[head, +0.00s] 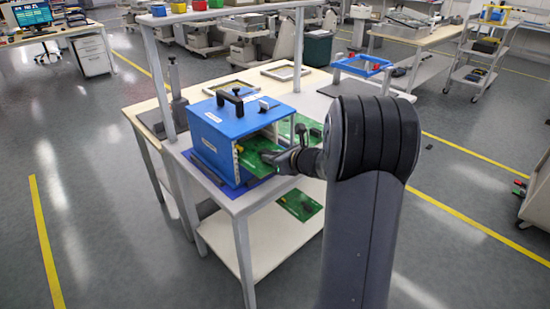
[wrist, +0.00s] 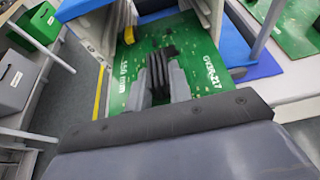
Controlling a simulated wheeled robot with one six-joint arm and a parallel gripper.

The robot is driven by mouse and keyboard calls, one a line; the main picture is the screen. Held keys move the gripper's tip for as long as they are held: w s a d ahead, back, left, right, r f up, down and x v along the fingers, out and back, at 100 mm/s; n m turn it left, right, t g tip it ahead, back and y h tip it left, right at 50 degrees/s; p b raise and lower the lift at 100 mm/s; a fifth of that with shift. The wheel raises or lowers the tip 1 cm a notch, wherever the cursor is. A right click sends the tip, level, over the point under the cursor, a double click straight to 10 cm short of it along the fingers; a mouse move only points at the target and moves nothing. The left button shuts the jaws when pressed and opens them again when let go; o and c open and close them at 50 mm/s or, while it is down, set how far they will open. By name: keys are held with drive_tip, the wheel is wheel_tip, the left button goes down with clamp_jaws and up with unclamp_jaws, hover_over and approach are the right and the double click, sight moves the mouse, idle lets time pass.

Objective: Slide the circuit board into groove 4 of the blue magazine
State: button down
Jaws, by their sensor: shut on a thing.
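The blue magazine (head: 213,126) stands on the trolley top, with a black handle on its lid and its open side facing right, toward my arm. My gripper (head: 282,160) is shut on the near edge of a green circuit board (head: 256,148). In the wrist view the fingers (wrist: 160,72) grip the board (wrist: 196,82) near its middle. The board's far part lies between the magazine's pale grooved side walls (wrist: 212,12); its near part sticks out. Which groove it is in cannot be told, and its far edge is hidden.
Another green board (head: 303,124) lies on the trolley behind the magazine's opening, and one (head: 301,204) lies on the lower shelf (head: 255,237). A blue frame (head: 361,64) stands at the back right. A trolley post rises beside the magazine. Floor to the left is clear.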

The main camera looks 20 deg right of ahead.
drive_tip(key=shift+w+a, duration=0.15)
drive_tip(key=shift+w, duration=0.35)
drive_tip(key=shift+f, duration=0.2)
idle(0.3)
drive_tip(key=c, duration=1.2)
unclamp_jaws()
drive_tip(key=v, duration=1.1)
drive_tip(key=shift+w+a+f, duration=0.1)
